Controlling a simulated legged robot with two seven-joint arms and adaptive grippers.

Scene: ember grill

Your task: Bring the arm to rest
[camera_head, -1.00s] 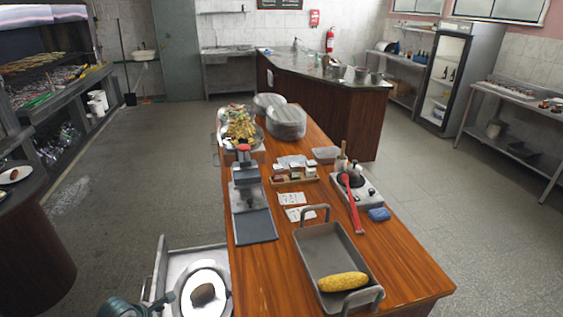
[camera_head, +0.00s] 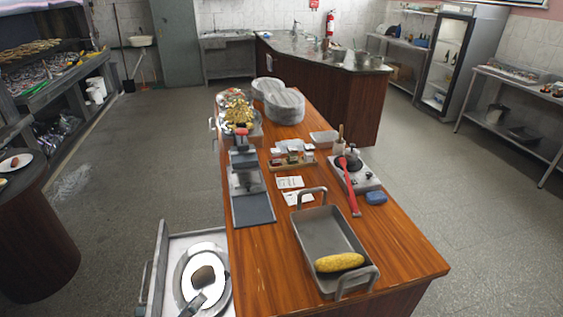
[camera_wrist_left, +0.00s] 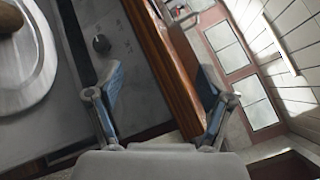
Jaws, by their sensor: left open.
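My left gripper (camera_head: 193,306) shows only as a small grey part at the bottom edge of the head view, over the near side of a white plate (camera_head: 187,278). A brown piece of food (camera_head: 204,279) lies on that plate. In the left wrist view my left gripper (camera_wrist_left: 160,106) has its two fingers spread wide, with nothing between them. The plate's rim (camera_wrist_left: 48,62) and the brown food (camera_wrist_left: 10,20) are at the left of that view, apart from the fingers. My right gripper is in neither view.
The plate sits on a metal surface (camera_head: 157,295) left of the wooden table (camera_head: 268,285). On the table are a grey pan (camera_head: 318,235) with yellow corn (camera_head: 340,262), a burner (camera_head: 366,180) with a red-handled utensil (camera_head: 350,190), and a press (camera_head: 252,208). Grey floor (camera_head: 110,215) is open at the left.

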